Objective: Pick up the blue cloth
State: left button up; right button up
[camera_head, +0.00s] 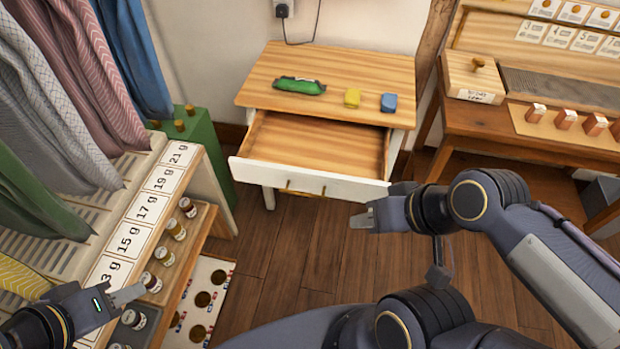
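A blue cloth (131,55) hangs at the far end of a row of cloths at the upper left. Its upper part is cut off by the picture's top edge. My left gripper (128,295) is low at the left, near the small jars and well apart from the blue cloth. Its fingers are seen edge-on, so I cannot tell whether it is open. My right gripper (364,218) is just in front of the open drawer (305,181), far from the cloth. Its finger opening is unclear, and I see nothing held in it.
Grey, pink, green and yellow cloths hang beside the blue one, over a slatted rack with numbered labels (150,208). A green box (205,150) stands below the blue cloth. A desk (340,75) holds a green pouch, a yellow block and a blue block. Wooden floor is clear mid-picture.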

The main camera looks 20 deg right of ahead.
aim_at(389, 101)
jog(key=z, duration=1.25)
jog(key=u, duration=0.4)
jog(key=i+l+u, duration=0.1)
jog(key=u, duration=0.3)
jog(key=l+u, duration=0.15)
jog(key=u, duration=0.2)
jog(key=l+u, duration=0.1)
jog(key=u, duration=0.3)
jog(key=l+u, duration=0.45)
jog(key=l, duration=0.4)
jog(key=l+u, duration=0.4)
jog(key=l, duration=0.45)
jog(key=k+l, duration=0.1)
jog(key=l, duration=0.95)
jog(key=k+u, duration=0.05)
